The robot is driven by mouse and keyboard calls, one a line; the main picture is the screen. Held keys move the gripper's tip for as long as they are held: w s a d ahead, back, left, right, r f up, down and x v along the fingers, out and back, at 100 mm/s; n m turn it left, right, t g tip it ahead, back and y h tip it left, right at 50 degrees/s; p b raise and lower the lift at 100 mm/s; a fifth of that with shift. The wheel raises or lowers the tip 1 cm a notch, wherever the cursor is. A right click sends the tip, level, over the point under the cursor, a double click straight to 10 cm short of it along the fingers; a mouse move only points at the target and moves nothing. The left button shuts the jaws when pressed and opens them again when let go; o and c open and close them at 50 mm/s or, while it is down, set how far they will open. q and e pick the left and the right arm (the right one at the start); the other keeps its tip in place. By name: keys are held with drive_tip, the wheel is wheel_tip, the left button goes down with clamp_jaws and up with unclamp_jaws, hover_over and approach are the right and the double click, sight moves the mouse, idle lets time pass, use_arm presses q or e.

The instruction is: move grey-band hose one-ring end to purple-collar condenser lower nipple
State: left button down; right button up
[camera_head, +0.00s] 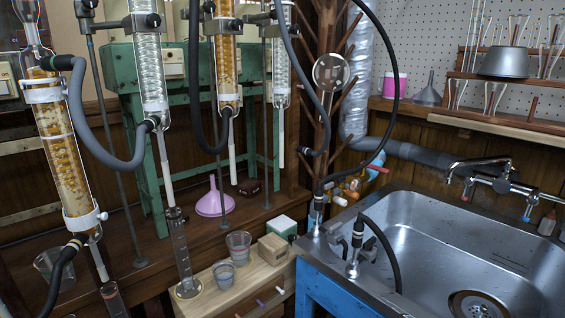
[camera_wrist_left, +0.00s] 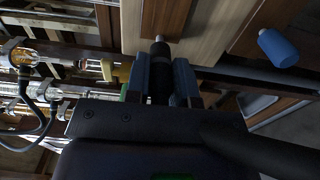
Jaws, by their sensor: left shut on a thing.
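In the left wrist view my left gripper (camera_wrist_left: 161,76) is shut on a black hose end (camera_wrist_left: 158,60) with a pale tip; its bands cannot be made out. My left gripper does not show in the head view. Several glass condensers stand there: an amber one at far left (camera_head: 62,140), a clear coiled one (camera_head: 151,75), another amber one (camera_head: 226,65) and a clear one at right (camera_head: 281,70). No purple collar can be told apart. My right gripper is out of view.
A steel sink (camera_head: 440,225) with taps fills the right, with black hoses rising from fittings on its left rim. Beakers (camera_head: 238,245), a measuring cylinder (camera_head: 181,250) and a purple funnel (camera_head: 214,200) stand low in the middle. A branched wooden rack (camera_head: 326,110) stands behind.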

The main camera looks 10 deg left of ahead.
use_arm(q)
drive_tip(key=shift+v, duration=2.35)
